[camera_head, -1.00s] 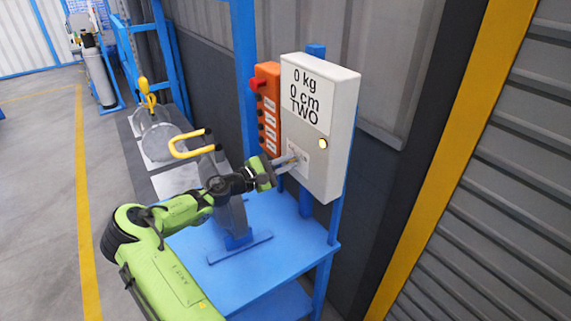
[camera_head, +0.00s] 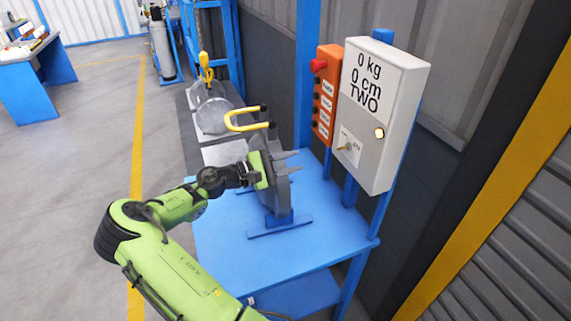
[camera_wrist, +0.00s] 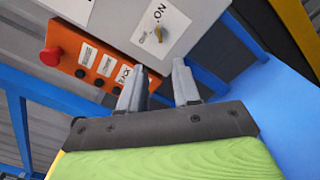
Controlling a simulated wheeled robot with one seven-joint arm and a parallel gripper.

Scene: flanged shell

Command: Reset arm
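My green arm reaches over the blue table in the head view. My gripper (camera_head: 287,162) is apart from the grey control box (camera_head: 376,110) and points toward it. In the wrist view my gripper (camera_wrist: 161,84) shows two grey fingers spread apart with nothing between them. The box carries a sign reading "0 kg 0 cm TWO" and a small lit lamp. Its rotary switch (camera_wrist: 159,33) lies ahead of the fingers in the wrist view, untouched.
An orange button panel (camera_head: 326,95) with a red knob hangs left of the box. A grey stand with a yellow handle (camera_head: 246,119) is close to my gripper. The blue table (camera_head: 320,215) has bare room at right. A yellow hook (camera_head: 206,68) hangs behind.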

